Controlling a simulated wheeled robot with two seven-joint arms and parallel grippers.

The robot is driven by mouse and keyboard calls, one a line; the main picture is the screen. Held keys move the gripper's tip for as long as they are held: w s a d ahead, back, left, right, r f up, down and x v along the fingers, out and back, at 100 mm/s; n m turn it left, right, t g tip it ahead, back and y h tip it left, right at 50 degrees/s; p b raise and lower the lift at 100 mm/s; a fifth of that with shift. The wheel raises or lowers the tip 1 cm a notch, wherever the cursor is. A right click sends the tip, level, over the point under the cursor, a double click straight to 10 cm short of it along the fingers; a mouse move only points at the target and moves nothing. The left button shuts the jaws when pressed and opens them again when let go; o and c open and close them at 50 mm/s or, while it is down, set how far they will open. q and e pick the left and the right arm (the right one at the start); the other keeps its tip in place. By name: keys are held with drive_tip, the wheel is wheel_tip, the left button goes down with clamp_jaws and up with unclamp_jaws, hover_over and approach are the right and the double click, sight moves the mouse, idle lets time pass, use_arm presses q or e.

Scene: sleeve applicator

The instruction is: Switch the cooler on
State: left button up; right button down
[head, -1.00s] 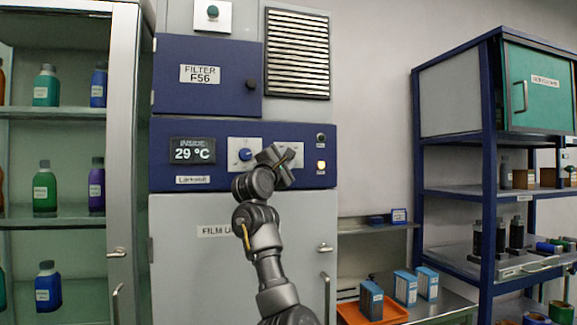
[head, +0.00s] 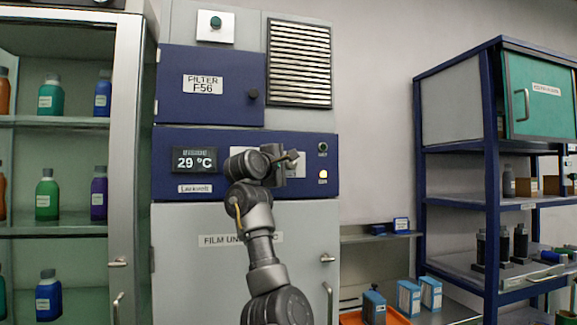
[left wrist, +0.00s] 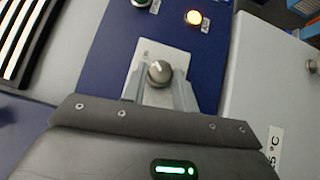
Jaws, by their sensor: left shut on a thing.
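The cooler's blue panel (head: 240,144) has a display (head: 195,161) reading 29 °C. My left gripper (head: 289,160) is at the panel's right half, hiding the controls behind it in the head view. In the left wrist view, the left gripper (left wrist: 159,82) has its fingers on either side of a round grey knob (left wrist: 159,72) on a pale plate (left wrist: 147,56), and is shut on it. A light mark shows on the knob. An amber lamp (left wrist: 193,18) beside the plate is lit; it also shows in the head view (head: 323,174). My right gripper is not in view.
A dark round control (head: 322,147) sits above the lamp. A blue filter door (head: 210,88) and a vent grille (head: 299,63) are above the panel. A glass cabinet (head: 131,150) with bottles stands left, a shelf rack (head: 490,170) right.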

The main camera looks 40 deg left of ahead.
use_arm(q)
drive_tip(key=shift+r, duration=0.1)
drive_tip(key=o, duration=1)
drive_tip(key=shift+c, duration=0.2)
drive_tip(key=shift+s, duration=0.1)
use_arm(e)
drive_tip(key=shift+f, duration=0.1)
use_arm(q)
drive_tip(key=shift+s+f+b, duration=0.2)
drive_tip(key=shift+s+b, duration=0.1)
drive_tip(key=s+d+b, duration=0.2)
drive_tip(key=s+b, duration=0.2)
drive_tip(key=s, duration=0.5)
drive_tip(key=shift+s+f, duration=0.25)
drive_tip(key=shift+s, duration=0.15)
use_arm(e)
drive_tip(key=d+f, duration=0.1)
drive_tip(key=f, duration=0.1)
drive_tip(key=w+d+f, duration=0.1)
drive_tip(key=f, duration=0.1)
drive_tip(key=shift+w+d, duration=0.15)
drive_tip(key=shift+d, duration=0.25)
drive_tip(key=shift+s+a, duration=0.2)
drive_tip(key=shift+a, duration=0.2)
